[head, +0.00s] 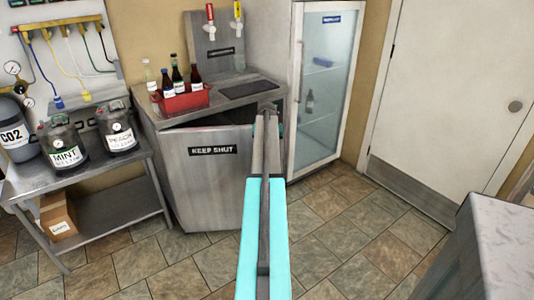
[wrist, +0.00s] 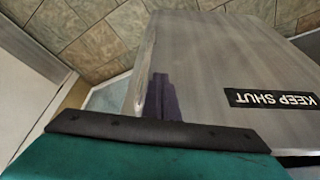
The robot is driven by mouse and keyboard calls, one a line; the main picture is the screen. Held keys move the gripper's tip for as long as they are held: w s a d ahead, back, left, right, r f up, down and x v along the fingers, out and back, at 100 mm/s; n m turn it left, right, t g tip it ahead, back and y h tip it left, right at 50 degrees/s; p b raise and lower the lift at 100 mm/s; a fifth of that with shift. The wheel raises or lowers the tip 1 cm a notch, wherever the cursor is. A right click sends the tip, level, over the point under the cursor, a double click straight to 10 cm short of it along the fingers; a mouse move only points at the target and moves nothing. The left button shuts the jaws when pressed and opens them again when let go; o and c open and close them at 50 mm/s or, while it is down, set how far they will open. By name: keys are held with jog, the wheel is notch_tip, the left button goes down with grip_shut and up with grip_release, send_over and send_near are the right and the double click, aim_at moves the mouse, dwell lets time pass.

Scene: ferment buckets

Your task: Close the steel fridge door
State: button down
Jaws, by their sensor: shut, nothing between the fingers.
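The steel fridge door (head: 205,180) carries a black "KEEP SHUT" label and stands ajar. Its right side is swung out from the cabinet, with a dark gap behind its top edge. My gripper (head: 267,112) is shut and empty, beside the door's free right edge, at the end of my teal and grey arm. In the wrist view the door (wrist: 205,65) fills the middle and right, with its label upside down. My gripper (wrist: 155,132) crosses the bottom of that view, very close to the door's edge; I cannot tell whether they touch.
A red caddy of bottles (head: 182,102) stands on the fridge's steel top, beside two taps. A glass-door fridge (head: 322,85) stands to the right. A steel bench (head: 100,165) with kegs is on the left.

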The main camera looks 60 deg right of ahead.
jog(key=shift+v, duration=2.55)
